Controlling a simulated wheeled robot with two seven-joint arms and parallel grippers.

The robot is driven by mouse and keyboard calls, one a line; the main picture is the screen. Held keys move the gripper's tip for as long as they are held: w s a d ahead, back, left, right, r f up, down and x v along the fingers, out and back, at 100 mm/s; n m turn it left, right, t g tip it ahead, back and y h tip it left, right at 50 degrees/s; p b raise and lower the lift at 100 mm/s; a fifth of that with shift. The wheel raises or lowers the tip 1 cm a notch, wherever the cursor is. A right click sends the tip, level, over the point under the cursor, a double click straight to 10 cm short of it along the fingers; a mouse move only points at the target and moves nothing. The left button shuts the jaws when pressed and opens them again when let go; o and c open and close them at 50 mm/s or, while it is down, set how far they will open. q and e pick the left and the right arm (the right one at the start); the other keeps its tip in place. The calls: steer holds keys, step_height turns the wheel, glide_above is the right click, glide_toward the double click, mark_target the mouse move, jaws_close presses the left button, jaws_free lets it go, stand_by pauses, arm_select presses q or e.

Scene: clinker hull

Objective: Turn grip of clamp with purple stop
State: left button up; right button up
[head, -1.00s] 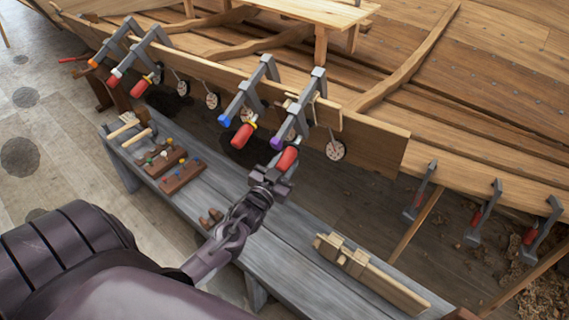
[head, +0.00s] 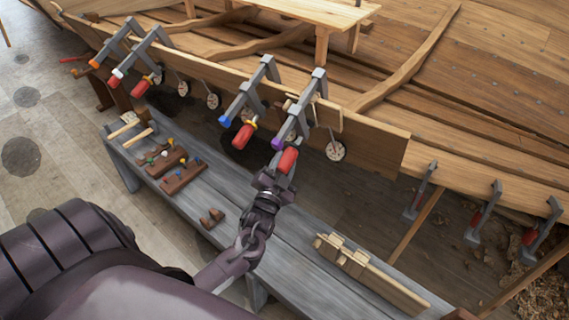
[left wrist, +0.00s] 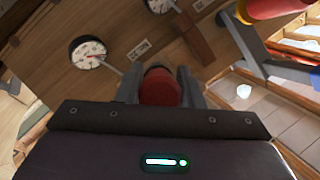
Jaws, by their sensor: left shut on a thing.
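The clamp with the purple stop (head: 278,143) hangs on the upper plank edge of the hull, right of the blue-stop clamp. Its red grip (head: 288,160) points down toward me. My left gripper (head: 279,170) is at this grip, with its fingers on either side of it. In the left wrist view the red grip (left wrist: 160,88) sits between the two grey fingers of my left gripper (left wrist: 160,92), which are shut on it. The grip's far end and the screw are partly hidden there. My right gripper is not in view.
The blue-stop clamp (head: 236,108) with its red grip is close on the left. Two more clamps stand farther left. Round dials (head: 335,151) hang along the plank. A grey bench (head: 290,262) below holds wooden pieces (head: 368,273) and small tools.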

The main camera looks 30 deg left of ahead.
arm_select(q)
steer(key=m+y, duration=0.2)
steer(key=m, duration=0.1)
steer(key=shift+a+t, duration=0.1)
steer(key=shift+t, duration=0.2)
steer(key=m+t+y+b, duration=0.1)
steer(key=m, duration=0.2)
steer(key=shift+s+r+m+y, duration=0.1)
steer(key=shift+m+y, duration=0.2)
steer(key=shift+m, duration=0.3)
steer(key=o, duration=1)
steer(key=shift+r, duration=0.1)
steer(key=shift+s+b, duration=0.15)
steer(key=shift+b, duration=0.15)
